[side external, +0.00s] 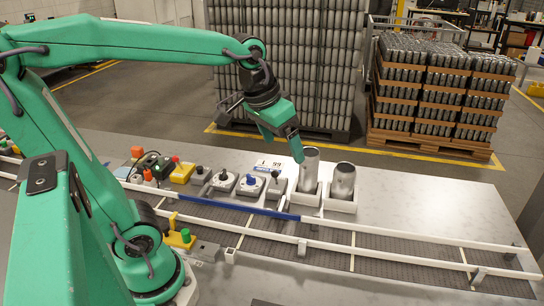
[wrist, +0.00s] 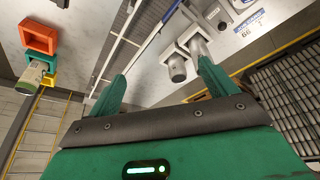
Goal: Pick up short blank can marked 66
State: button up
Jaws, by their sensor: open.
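Two bare metal cans stand upright in white holders on the table. The left can (side external: 309,172) looks taller, and the right can (side external: 344,181) looks shorter. I cannot read a number on either can. My gripper (side external: 283,145) is open and empty, above and beside the left can, with one finger close to its rim. In the wrist view my gripper (wrist: 160,72) has its fingers apart; the shorter can (wrist: 178,70) shows between them, and the right finger partly covers the taller can (wrist: 197,47).
Several knobs and joysticks (side external: 223,181) stand left of the cans. A rail-edged conveyor (side external: 330,247) runs along the front. A tall can stack (side external: 290,60) and a pallet load (side external: 435,90) stand behind. The wrist view shows a green-labelled can (wrist: 33,74) at left. The table's right end is clear.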

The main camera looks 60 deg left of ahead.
jog(key=w+a+f+n+g, duration=0.1)
jog(key=w+a+f+g, duration=0.15)
jog(key=w, duration=1.05)
jog(key=n+g, duration=0.2)
send_over(344, 178)
jog(key=w+a, duration=0.1)
jog(key=a, duration=0.1)
jog(key=shift+t, duration=0.25)
jog(key=f, duration=1)
jog(key=shift+w+d+f, duration=0.2)
jog(key=shift+f, duration=0.1)
jog(key=shift+w+a+f, duration=0.1)
jog(key=shift+w+f, duration=0.2)
jog(key=shift+f, duration=0.2)
jog(key=shift+a+f, duration=0.15)
jog(key=shift+f, duration=3.75)
jog(key=c, duration=1.1)
jog(key=shift+o, duration=0.2)
jog(key=shift+r, duration=0.15)
